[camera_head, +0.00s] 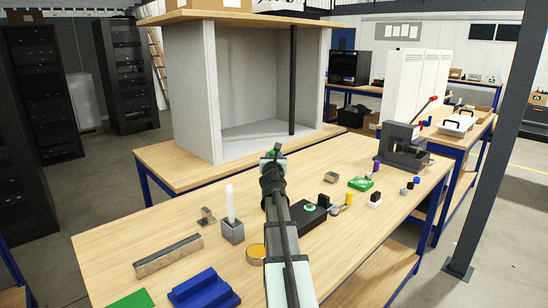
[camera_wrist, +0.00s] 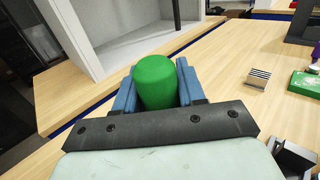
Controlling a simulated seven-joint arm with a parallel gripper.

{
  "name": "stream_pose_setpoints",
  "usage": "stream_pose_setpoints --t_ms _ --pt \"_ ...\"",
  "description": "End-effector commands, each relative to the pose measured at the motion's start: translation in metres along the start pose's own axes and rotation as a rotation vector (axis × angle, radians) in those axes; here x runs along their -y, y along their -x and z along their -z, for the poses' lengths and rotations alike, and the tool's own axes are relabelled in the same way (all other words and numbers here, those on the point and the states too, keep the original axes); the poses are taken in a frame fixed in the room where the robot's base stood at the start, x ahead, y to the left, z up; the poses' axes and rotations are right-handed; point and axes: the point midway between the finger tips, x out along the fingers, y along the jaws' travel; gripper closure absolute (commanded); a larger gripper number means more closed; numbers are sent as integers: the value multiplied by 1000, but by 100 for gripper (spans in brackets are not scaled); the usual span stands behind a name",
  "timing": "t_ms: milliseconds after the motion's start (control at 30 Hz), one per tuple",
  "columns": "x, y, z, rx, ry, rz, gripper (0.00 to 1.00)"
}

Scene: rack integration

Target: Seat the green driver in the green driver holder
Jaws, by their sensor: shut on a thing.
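My gripper (camera_wrist: 155,88) is shut on the green driver (camera_wrist: 155,80), whose rounded green handle sits between the blue fingers in the wrist view. In the head view, a small green part of the driver (camera_head: 282,147) shows at the end of my arm, in the air above the table. Its lower end is hidden. A flat green piece with a pale round middle (camera_head: 360,184) lies to the right on the table. A black box with a green ring on top (camera_head: 309,209) stands nearer. I cannot tell which is the green driver holder.
A grey block holds an upright white piece (camera_head: 230,205) left of my arm. A yellow piece (camera_head: 349,199), a metal bar (camera_head: 168,256) and a blue block (camera_head: 203,290) lie around. A black press (camera_head: 405,150) stands at right; a grey cabinet (camera_head: 197,90) stands behind.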

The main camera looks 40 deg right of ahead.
Motion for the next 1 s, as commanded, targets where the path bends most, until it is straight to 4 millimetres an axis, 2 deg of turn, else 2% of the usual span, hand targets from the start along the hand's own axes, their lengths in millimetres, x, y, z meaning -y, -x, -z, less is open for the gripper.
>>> stream_pose_setpoints --t_ms 1000 --pt "0 0 20 0 0 -1 100"
